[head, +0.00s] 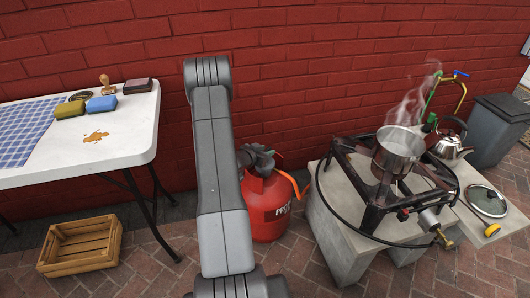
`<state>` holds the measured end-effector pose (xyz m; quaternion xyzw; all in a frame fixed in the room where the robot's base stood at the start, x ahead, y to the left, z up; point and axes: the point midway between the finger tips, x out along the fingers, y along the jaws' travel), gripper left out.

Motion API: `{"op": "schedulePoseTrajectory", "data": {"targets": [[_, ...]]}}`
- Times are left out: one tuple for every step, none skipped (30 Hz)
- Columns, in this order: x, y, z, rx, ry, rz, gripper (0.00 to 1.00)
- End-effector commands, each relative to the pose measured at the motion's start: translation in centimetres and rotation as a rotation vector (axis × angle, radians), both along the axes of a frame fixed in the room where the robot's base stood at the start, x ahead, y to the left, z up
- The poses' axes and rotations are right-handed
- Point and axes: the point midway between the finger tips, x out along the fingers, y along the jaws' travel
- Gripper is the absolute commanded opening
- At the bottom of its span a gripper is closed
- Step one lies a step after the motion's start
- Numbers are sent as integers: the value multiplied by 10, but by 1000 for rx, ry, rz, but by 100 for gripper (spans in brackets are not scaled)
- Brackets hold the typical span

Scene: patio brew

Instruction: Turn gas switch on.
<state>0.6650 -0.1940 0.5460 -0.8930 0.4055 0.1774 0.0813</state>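A red gas bottle (268,212) stands on the brick floor in the middle of the head view, partly behind my arm. An orange hose (291,183) comes off its top. Dark grey parts (262,158) sit at the top of the bottle, right beside my arm. I cannot tell whether they are only the valve and switch or include part of my gripper. No gripper fingers can be made out, and my arm hides what lies behind it. The switch's position is too small to read.
A burner (345,150) on concrete blocks (345,225) holds a steaming pot (399,147). A kettle (450,146) and a lid (487,201) are on the right. A white table (130,150) and a wooden crate (82,244) are on the left. A red wall closes off the back.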

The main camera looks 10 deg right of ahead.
Motion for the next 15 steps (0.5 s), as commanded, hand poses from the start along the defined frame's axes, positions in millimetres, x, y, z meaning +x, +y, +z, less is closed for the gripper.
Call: {"op": "schedulePoseTrajectory", "data": {"targets": [[0,0,0,0,0,0,35],[0,0,0,0,0,0,35],[0,0,0,0,0,0,35],[0,0,0,0,0,0,31],[0,0,0,0,0,0,25],[0,0,0,0,0,0,17],[0,0,0,0,0,0,11],[0,0,0,0,0,0,5],[0,0,0,0,0,0,0],[0,0,0,0,0,0,0],[0,0,0,0,0,-1,0],[0,0,0,0,0,-1,0],[-1,0,0,0,0,0,0],[-1,0,0,-1,1,0,0],[-1,0,0,-1,1,3,0]]}}
